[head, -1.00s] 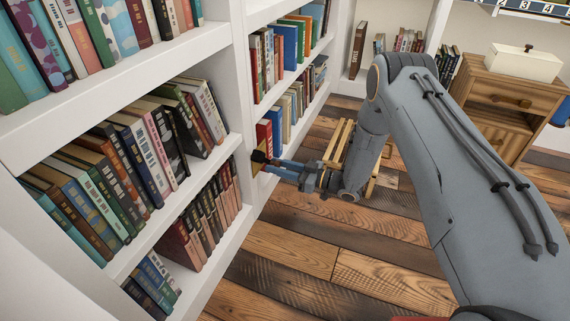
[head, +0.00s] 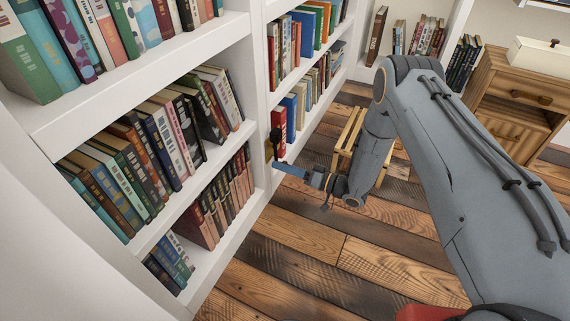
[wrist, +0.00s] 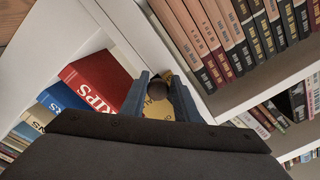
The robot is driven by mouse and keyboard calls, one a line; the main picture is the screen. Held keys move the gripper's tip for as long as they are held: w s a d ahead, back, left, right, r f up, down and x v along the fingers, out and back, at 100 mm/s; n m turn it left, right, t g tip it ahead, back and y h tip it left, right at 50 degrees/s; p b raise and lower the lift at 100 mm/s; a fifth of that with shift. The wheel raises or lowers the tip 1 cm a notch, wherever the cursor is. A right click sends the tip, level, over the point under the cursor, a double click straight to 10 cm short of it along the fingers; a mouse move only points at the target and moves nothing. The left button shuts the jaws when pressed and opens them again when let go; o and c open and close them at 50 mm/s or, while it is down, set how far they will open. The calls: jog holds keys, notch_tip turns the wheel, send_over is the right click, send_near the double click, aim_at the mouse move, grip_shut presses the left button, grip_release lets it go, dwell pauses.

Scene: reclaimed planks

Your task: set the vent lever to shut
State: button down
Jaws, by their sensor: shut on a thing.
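The vent lever (head: 276,136) is a dark knob and stem on a small brass plate (head: 268,150), fixed to the front edge of a white shelf upright. In the wrist view the round dark knob (wrist: 157,90) sits between my two blue-grey fingers, in front of the yellow plate (wrist: 160,109). My gripper (head: 279,165) reaches in from the right and is shut on the lever; its fingertips also show in the wrist view (wrist: 158,80). The plate carries dark marks, partly hidden by the knob and fingers, and I cannot read them.
White shelves full of books (head: 150,150) stand on both sides of the upright. A red book (wrist: 95,80) is close beside my fingers. A wooden stool (head: 350,140) stands behind my arm, and a wooden cabinet (head: 510,95) at the right. The plank floor (head: 300,250) in front is clear.

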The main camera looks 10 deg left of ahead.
jog(key=shift+w+r, duration=0.1)
jog(key=shift+r, duration=0.15)
jog(key=c, duration=1.5)
grip_release()
jog(key=shift+o, duration=0.2)
jog(key=shift+f, duration=0.1)
jog(key=p+v, duration=0.2)
jog(key=v, duration=0.6)
jog(key=shift+p, duration=0.3)
jog(key=shift+a, duration=0.1)
